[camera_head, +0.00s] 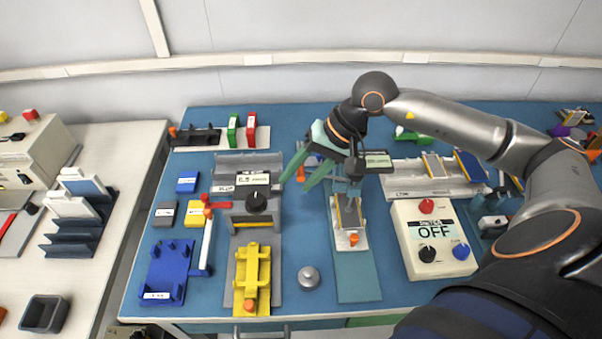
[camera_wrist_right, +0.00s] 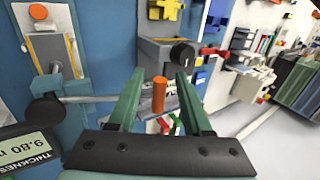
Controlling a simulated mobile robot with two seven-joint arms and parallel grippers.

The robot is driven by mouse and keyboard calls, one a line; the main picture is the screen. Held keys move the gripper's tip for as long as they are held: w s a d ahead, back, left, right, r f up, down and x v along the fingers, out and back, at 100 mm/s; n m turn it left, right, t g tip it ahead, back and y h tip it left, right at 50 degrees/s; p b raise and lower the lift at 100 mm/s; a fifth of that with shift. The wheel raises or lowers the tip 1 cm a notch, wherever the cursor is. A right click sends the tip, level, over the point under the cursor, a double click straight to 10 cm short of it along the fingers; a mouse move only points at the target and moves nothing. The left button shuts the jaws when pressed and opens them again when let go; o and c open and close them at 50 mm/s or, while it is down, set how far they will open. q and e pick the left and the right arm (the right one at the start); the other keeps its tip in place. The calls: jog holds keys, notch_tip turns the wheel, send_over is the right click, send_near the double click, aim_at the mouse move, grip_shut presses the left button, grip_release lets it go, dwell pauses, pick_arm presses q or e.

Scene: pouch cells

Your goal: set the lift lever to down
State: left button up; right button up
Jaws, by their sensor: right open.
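The thickness gauge stands right of the table's middle, with its label and readout (camera_head: 377,160) partly behind my right gripper. In the wrist view its readout (camera_wrist_right: 25,151) shows 9.80. A grey rod (camera_wrist_right: 95,99) runs from the gauge's dark round knob (camera_wrist_right: 45,110) towards an upright orange handle (camera_wrist_right: 159,95), which I take as the lift lever's grip. My right gripper (camera_head: 293,182) is open, left of the gauge. In the wrist view its green fingers (camera_wrist_right: 161,76) stand on either side of the orange handle; contact cannot be told. The left gripper is not in view.
A control box (camera_head: 431,228) reading OFF stands at the right. A black-knobbed station (camera_head: 257,207) and yellow holder (camera_head: 253,269) are to the left. A grey round knob (camera_head: 309,277) sits near the front.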

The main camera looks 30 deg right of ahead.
grip_shut()
dwell(1.4)
